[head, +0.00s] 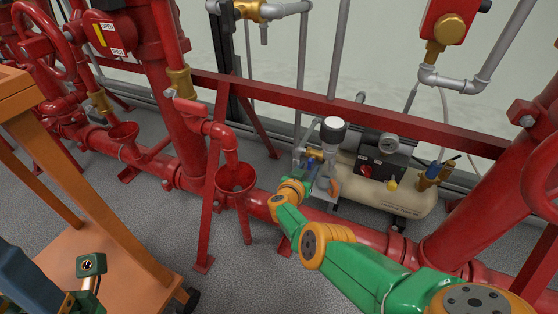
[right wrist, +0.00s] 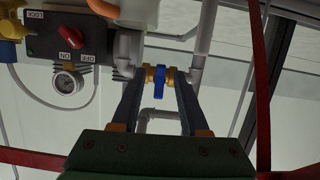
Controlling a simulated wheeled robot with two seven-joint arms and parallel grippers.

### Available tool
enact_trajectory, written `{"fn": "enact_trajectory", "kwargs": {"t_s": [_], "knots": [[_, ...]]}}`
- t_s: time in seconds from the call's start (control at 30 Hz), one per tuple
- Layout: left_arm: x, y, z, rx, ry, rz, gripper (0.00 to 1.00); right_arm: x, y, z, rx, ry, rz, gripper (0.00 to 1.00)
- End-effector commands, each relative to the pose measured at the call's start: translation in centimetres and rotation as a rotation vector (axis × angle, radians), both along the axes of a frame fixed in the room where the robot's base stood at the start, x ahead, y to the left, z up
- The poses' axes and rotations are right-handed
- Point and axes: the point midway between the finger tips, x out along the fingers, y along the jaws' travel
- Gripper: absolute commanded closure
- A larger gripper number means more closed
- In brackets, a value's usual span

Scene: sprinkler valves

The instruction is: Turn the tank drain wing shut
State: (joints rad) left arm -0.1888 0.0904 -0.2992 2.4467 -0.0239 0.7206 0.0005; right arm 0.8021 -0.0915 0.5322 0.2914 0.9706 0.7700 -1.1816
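A blue wing (right wrist: 159,83) sits on a brass valve (right wrist: 151,73) in a grey pipe run in the right wrist view. The wing appears to stand crosswise to the valve body. My right gripper (right wrist: 160,78) is open, one dark finger on each side of the wing, with visible gaps; the depth between fingertips and wing is hard to judge.
A control box with a red knob (right wrist: 71,34) and a gauge (right wrist: 66,82) is beside the valve. A white-capped cylinder (head: 333,130) stands close behind. Red pipes and a funnel (head: 235,184) lie left; an orange cart (head: 100,215) stands near my left arm.

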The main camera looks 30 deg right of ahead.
Motion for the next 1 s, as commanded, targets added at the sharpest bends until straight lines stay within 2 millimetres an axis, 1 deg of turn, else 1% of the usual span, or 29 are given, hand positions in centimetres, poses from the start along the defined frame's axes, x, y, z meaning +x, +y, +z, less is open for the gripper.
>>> {"fn": "enact_trajectory", "kwargs": {"t_s": [0.13, 0.2, 0.27, 0.33, 0.43, 0.5, 0.63, 1.0], "knots": [[0.0, 0.0, -0.1, 0.000, 0.000, 0.000, 0.57, 0.0, 0.0, 0.0, -0.001, 0.000, 0.000, 0.56], [0.0, 0.0, 0.4, 0.000, 0.000, 0.000, 0.57, -0.2, 0.2, 0.2, -0.001, 0.001, 0.001, 0.56], [0.0, 0.0, 1.5, 0.000, 0.000, 0.000, 0.57, -0.8, 1.0, 0.5, 0.000, 0.003, 0.002, 0.56], [0.0, 0.0, 2.9, 0.000, 0.000, 0.000, 0.57, -1.8, 2.2, 0.8, 0.000, 0.004, 0.003, 0.56], [0.0, 0.0, 4.0, 0.000, 0.000, 0.000, 0.57, -3.1, 3.8, 0.7, -0.001, 0.004, 0.002, 0.56], [0.0, 0.0, 4.3, 0.000, 0.000, 0.000, 0.57, -3.9, 4.7, 0.4, 0.001, 0.003, 0.001, 0.56], [0.0, 0.0, 4.5, 0.000, 0.000, 0.000, 0.57, -4.5, 5.4, 0.1, -0.002, 0.001, 0.000, 0.56], [0.0, 0.0, 4.3, 0.000, 0.000, 0.000, 0.57, -4.5, 5.3, 0.0, -0.002, 0.000, -0.001, 0.56]]}}
